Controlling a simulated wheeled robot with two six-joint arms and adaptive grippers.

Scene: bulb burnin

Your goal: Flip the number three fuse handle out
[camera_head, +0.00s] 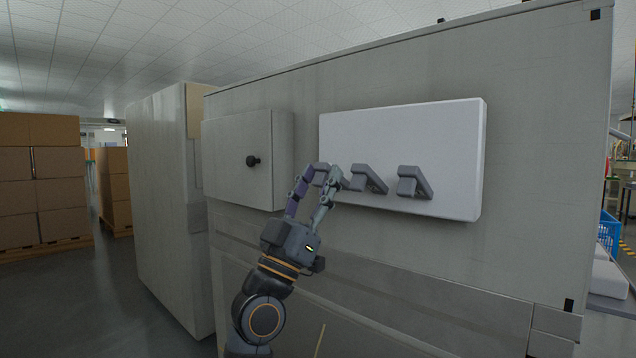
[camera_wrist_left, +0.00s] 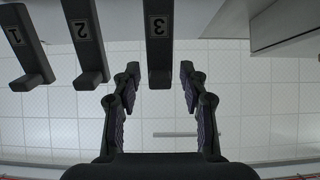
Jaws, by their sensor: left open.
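The number three fuse handle (camera_wrist_left: 159,45) is a dark grey lever with a "3" label. In the wrist view it hangs from the top, its tip between the spread fingers of my left gripper (camera_wrist_left: 160,74), with a gap on both sides. In the head view my left gripper (camera_head: 321,174) is open at the leftmost handle of the white panel (camera_head: 400,130) and partly hides it. Handle two (camera_wrist_left: 84,40) and handle one (camera_wrist_left: 28,45) stand beside it. They also show in the head view, as the middle handle (camera_head: 367,179) and the right handle (camera_head: 413,182). My right gripper is out of view.
The panel is on a large grey cabinet (camera_head: 540,130). A protruding grey box with a black knob (camera_head: 253,161) is left of the handles, close to my left gripper. Cardboard boxes (camera_head: 40,170) are stacked far left. A blue crate (camera_head: 609,232) is at the right edge.

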